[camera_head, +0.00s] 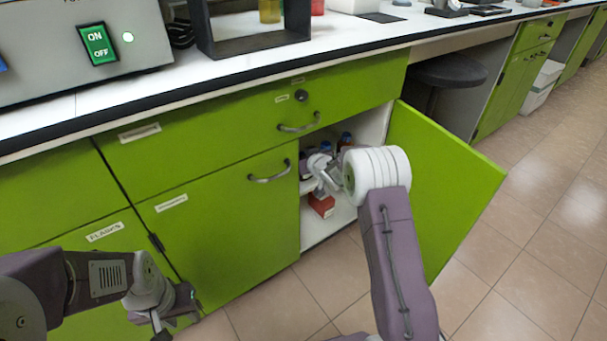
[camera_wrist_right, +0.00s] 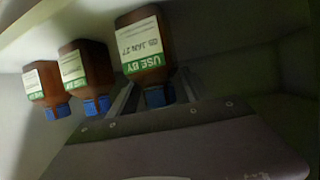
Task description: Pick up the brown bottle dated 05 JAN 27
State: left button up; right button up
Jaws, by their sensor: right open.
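The brown bottle dated 05 JAN 27 (camera_wrist_right: 147,48) is the nearest and rightmost of three in the right wrist view, where it appears cap down, with a blue cap and a green and white "USE BY" label. My right gripper (camera_wrist_right: 156,90) is open, its fingers on either side of the bottle's cap end; I cannot tell whether they touch it. In the head view my right gripper (camera_head: 322,172) reaches into the open cabinet and is partly hidden by my wrist. My left gripper (camera_head: 174,316) hangs at the lower left, outside the cabinet, holding nothing visible.
Two more brown bottles, a middle one (camera_wrist_right: 86,68) and a far one (camera_wrist_right: 43,82), stand in a row beside it. The green cabinet door (camera_head: 440,175) stands open on the right. A red box (camera_head: 321,205) sits low inside. The worktop (camera_head: 330,45) runs above.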

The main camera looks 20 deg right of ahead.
jog(key=shift+w+r, duration=0.1)
jog(key=shift+w, duration=0.05)
grip_shut()
jog(key=shift+r, duration=0.1)
